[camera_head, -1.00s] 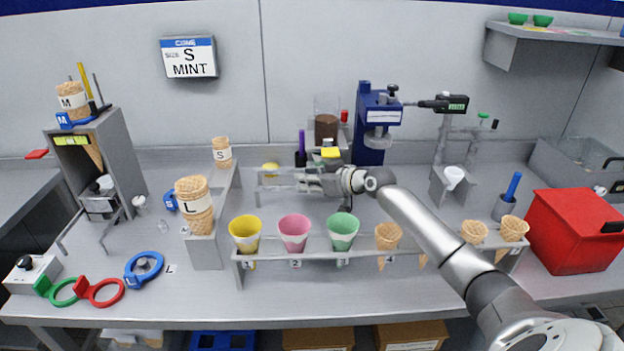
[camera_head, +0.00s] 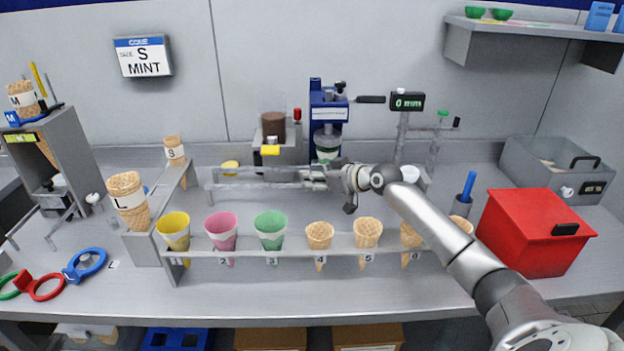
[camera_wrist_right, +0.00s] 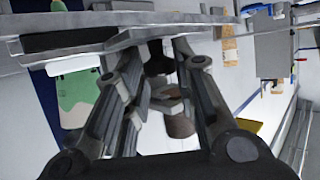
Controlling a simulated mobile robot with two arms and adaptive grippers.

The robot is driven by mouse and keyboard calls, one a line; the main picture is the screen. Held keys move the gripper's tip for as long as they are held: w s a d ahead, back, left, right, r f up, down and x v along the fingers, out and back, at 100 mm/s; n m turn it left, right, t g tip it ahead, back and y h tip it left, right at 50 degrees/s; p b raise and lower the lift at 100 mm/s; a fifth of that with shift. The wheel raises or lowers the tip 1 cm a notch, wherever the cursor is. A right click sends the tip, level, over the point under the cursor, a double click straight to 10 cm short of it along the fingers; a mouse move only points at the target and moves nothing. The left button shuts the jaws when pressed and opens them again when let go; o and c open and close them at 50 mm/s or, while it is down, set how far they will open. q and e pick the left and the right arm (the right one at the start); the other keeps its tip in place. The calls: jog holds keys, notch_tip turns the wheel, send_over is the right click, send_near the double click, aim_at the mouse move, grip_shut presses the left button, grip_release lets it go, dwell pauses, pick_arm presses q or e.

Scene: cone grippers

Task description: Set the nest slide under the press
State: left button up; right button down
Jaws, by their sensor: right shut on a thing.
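The blue press (camera_head: 328,112) stands at the back of the counter. A clear and green piece (camera_head: 327,150) is directly below its head; it also shows in the wrist view (camera_wrist_right: 78,97). Pale rails (camera_head: 255,184) run sideways in front of the press. My right gripper (camera_head: 322,177) is at their right end, just in front of and below the press. It is shut on a part that I take to be the nest slide; its fingers hide most of it. In the wrist view the right gripper (camera_wrist_right: 165,60) has its fingers at a grey plate (camera_wrist_right: 120,30). My left gripper is not in view.
A front rack (camera_head: 300,246) holds yellow, pink and green cups and several cones, close below my right arm. A dispenser with a brown jar (camera_head: 273,127) stands left of the press. A red box (camera_head: 530,230) is at the right.

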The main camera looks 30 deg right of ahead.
jog(key=shift+d, duration=0.15)
jog(key=c, duration=1.6)
grip_release()
jog(key=o, duration=0.4)
jog(key=shift+s+d, duration=0.1)
jog(key=shift+d, duration=0.05)
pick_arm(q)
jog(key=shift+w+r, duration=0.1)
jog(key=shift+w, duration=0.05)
pick_arm(e)
jog(key=v, duration=1.2)
